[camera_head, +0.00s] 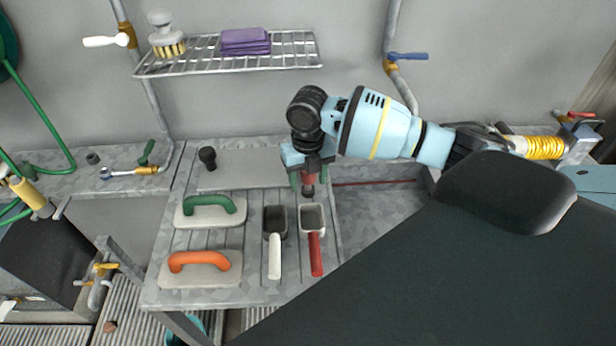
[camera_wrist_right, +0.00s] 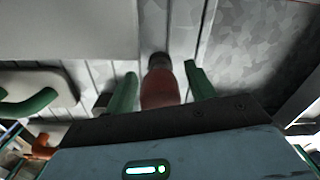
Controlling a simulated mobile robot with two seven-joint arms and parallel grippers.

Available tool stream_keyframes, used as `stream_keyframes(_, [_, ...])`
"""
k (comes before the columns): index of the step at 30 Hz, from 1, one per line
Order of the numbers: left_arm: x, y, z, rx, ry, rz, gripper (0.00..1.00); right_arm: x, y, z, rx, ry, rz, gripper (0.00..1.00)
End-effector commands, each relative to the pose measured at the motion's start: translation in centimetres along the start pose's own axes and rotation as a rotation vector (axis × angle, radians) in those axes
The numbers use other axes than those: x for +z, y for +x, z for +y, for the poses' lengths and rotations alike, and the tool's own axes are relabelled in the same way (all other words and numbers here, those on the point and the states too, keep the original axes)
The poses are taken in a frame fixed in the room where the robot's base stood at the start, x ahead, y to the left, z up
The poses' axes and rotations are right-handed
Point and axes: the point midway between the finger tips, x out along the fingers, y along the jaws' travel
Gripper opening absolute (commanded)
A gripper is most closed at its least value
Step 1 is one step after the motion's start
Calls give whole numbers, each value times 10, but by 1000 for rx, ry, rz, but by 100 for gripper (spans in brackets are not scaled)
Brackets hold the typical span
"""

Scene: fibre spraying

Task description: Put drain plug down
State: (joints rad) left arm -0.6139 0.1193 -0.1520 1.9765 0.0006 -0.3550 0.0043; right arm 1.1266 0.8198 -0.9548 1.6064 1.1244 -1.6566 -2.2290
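The drain plug (camera_head: 308,184) looks reddish with a dark end. It is at the rack's back right in the head view, behind the red-handled scoop. It also shows in the right wrist view (camera_wrist_right: 160,88). My right gripper (camera_head: 309,181) is above and around the plug, with one green finger on each side. In the wrist view a narrow gap shows between the plug and each finger (camera_wrist_right: 161,88), so the gripper is open. The plug's contact with the surface below is hard to see. My left gripper is out of view.
A green-handled float (camera_head: 208,206), an orange-handled float (camera_head: 200,262), a white-handled scoop (camera_head: 274,258) and a red-handled scoop (camera_head: 316,250) lie on the slatted table. A black knob-like item (camera_head: 207,157) stands at its back left. A wire shelf (camera_head: 290,50) hangs on the wall.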

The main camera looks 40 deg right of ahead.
Motion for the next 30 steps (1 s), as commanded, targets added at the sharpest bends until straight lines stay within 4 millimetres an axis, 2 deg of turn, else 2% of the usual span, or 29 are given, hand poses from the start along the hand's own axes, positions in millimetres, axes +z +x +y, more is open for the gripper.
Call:
stream_keyframes(8, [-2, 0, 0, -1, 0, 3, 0, 1, -7, 0, 0, 0, -3, 55])
stream_keyframes(21, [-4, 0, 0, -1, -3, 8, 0, 0, -69, 0, 0, 0, -1, 55])
stream_keyframes(30, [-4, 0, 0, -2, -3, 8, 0, 0, -79, 0, 0, 0, 2, 55])
